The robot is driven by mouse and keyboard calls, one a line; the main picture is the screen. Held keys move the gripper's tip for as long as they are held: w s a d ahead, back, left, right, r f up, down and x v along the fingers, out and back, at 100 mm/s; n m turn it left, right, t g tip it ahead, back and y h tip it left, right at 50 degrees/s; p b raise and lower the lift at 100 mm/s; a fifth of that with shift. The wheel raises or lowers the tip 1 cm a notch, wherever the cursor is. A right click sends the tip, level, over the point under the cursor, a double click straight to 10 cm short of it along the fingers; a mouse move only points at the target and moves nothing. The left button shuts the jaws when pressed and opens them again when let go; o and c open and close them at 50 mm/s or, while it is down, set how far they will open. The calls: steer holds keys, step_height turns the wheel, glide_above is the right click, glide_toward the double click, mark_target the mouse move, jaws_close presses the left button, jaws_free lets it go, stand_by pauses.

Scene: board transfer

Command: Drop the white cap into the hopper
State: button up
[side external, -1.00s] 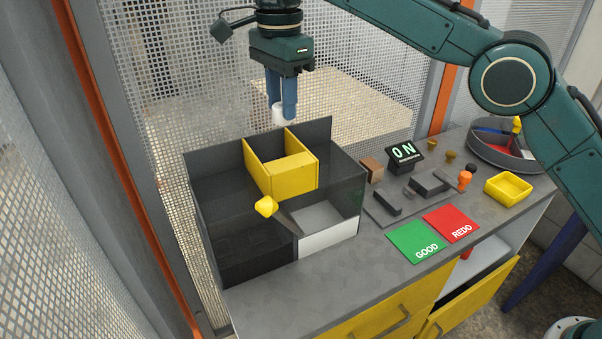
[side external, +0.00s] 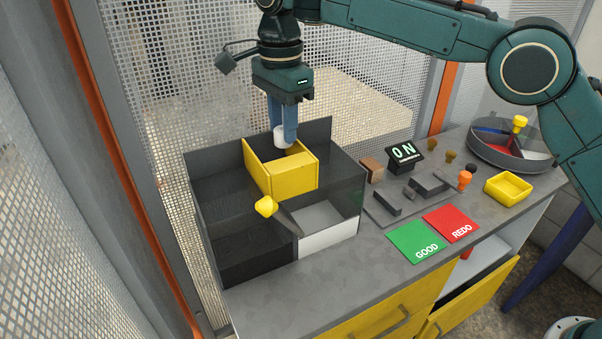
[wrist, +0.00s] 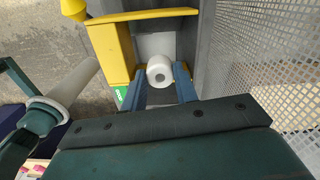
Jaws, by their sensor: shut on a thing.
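The white cap (side external: 281,137) is held between the blue fingers of my gripper (side external: 284,138). In the wrist view the cap (wrist: 159,70) shows as a round white end with a grey centre, gripped between both fingertips. The yellow-walled part that looks like the hopper (side external: 290,180) sits at the back of a dark divided box. My gripper points down, with the cap at about the height of its upper rim, over its open rear part. In the wrist view its yellow wall (wrist: 112,50) is left of the cap. The exact gap to the walls cannot be told.
The dark box (side external: 225,225) has a yellow knob (side external: 265,205) at its divider and a pale compartment at front right.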

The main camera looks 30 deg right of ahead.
steer(key=o, duration=1)
steer(key=shift+r, duration=0.2)
steer(key=shift+r, duration=2.7)
steer(key=shift+r, duration=0.15)
